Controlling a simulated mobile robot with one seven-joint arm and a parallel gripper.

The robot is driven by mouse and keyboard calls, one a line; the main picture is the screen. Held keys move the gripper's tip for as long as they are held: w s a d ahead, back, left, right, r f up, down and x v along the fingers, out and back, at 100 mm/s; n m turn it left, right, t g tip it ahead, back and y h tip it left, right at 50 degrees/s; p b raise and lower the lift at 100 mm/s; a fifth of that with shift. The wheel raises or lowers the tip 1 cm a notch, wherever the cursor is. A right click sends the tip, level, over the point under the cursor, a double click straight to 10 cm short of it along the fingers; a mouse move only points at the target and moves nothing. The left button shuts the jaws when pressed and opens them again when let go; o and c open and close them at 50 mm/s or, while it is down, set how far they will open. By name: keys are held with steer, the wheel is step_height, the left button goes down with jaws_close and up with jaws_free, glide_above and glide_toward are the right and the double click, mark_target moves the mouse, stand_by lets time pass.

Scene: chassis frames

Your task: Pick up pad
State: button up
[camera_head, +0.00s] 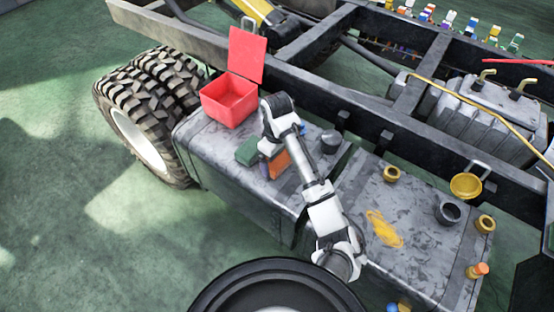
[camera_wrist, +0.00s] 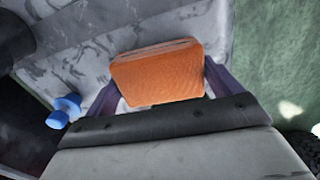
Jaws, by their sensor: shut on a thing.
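An orange pad (camera_head: 279,163), block-shaped with a textured face, is on the grey metal box top in the head view. In the wrist view the orange pad (camera_wrist: 158,76) fills the space between the two dark purple fingers of my gripper (camera_wrist: 160,88), one finger at each side. My gripper is shut on it. In the head view my gripper (camera_head: 268,152) is mostly hidden under my wrist. A green pad (camera_head: 247,151) lies just left of the orange one. I cannot tell whether the orange pad still touches the surface.
An open red box (camera_head: 229,103) with its lid up stands behind and left. A small blue item (camera_wrist: 65,110) and a dark cup (camera_head: 331,141) are close by. Brass and dark cups (camera_head: 448,212) and a yellow stain (camera_head: 384,229) are on the right box top. The chassis rail (camera_head: 330,97) runs behind.

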mark_target(277, 158)
step_height(277, 158, up, 20)
steer(key=p, duration=0.4)
